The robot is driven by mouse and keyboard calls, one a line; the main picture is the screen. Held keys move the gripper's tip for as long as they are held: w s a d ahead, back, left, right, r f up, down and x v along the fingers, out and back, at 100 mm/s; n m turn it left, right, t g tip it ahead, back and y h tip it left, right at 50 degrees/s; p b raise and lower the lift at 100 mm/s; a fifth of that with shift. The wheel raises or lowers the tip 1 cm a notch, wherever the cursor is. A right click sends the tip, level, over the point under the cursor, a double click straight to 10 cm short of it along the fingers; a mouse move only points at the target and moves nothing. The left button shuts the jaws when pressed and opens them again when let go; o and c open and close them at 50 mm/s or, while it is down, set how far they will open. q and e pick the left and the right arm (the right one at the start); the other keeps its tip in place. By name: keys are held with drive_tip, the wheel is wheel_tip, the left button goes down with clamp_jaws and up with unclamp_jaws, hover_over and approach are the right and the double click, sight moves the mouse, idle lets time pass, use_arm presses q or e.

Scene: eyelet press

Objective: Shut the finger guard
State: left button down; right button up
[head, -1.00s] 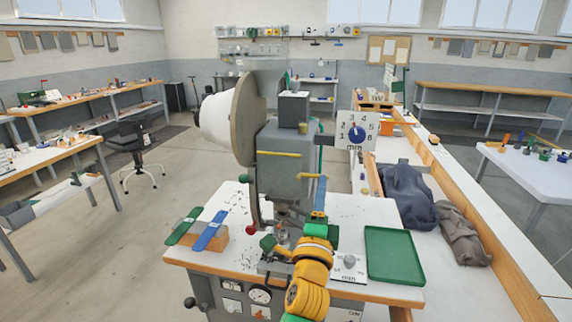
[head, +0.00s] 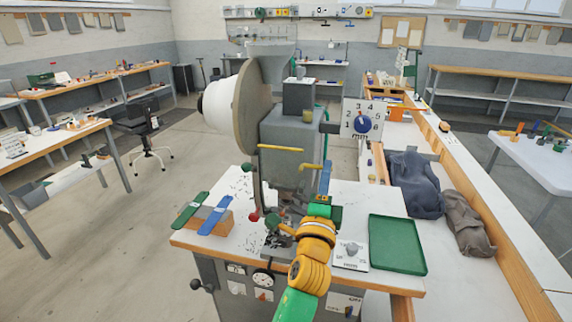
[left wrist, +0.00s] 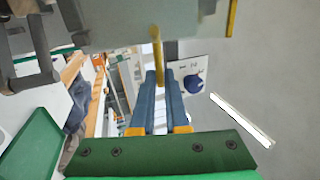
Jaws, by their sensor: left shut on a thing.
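The grey press (head: 290,135) stands on the white bench, with a big round disc (head: 253,110) on its left side. Yellow bars show on its front, one across the grey front (head: 281,148) and one lower to the right (head: 308,166). I cannot tell surely which part is the finger guard. My left gripper (head: 325,178) is at the press's front right, its blue fingers shut on a yellow bar. In the left wrist view the fingers (left wrist: 158,88) close around this upright yellow bar (left wrist: 157,45), below a grey panel (left wrist: 150,22). My right gripper is not in view.
A green tray (head: 397,245) lies right of my left arm. A blue strip (head: 214,220) and a green strip (head: 190,211) lie on a wooden block at the left. A plate with a blue dial (head: 361,124) stands right of the press. Dark cloth bundles (head: 415,183) lie farther right.

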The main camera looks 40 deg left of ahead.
use_arm(q)
drive_tip(key=shift+s+d, duration=0.3)
drive_tip(key=shift+s, duration=0.2)
drive_tip(key=shift+f, duration=0.1)
drive_tip(key=shift+v, duration=0.9)
drive_tip(key=shift+f, duration=0.1)
